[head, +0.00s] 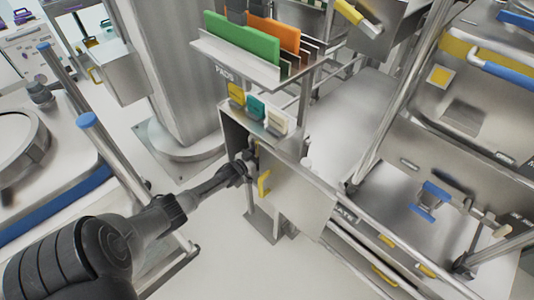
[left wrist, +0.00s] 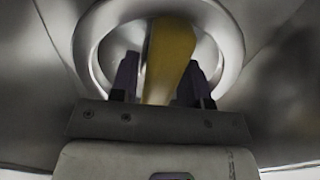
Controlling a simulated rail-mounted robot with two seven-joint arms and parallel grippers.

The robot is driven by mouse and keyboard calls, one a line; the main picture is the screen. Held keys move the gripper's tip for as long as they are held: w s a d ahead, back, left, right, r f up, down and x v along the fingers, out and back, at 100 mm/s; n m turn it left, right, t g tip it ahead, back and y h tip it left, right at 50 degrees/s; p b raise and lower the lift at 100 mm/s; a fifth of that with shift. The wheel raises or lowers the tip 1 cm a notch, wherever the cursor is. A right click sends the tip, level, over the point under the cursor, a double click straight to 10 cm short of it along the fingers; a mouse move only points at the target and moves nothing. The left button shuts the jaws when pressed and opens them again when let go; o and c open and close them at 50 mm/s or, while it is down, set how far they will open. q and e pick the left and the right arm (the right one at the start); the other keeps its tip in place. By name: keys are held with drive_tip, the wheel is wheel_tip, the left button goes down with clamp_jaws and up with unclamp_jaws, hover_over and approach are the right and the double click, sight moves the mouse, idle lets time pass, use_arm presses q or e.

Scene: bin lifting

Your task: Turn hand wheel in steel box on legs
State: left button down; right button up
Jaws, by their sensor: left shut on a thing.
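The steel box on legs (head: 233,132) stands in the middle of the head view. Its door (head: 298,196), with a yellow handle (head: 264,184), stands open to the right of the opening. My left gripper (head: 249,160) reaches into the box's front from the lower left. In the left wrist view the hand wheel (left wrist: 88,45) is a pale metal ring with a yellow bar (left wrist: 170,55) across it. My left gripper's dark fingers (left wrist: 166,82) are on either side of the yellow bar, shut on it. In the head view the wheel is mostly hidden. My right gripper is not in view.
Yellow, teal and white tags (head: 257,107) stand on the box's top. Above is a shelf marked PADS (head: 235,62) with green and orange boards. A thick steel column (head: 175,75) is behind left. A steel rack with blue-handled parts (head: 432,200) is at right. Floor below is clear.

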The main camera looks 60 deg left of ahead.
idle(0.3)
use_arm(q)
drive_tip(key=c, duration=0.8)
unclamp_jaws()
drive_tip(key=shift+c, duration=0.2)
drive_tip(key=shift+s, duration=0.15)
drive_tip(key=shift+s+d, duration=0.1)
drive_tip(key=shift+s, duration=0.15)
drive_tip(key=p+v, duration=0.3)
drive_tip(key=v, duration=1)
drive_tip(key=shift+p, duration=0.4)
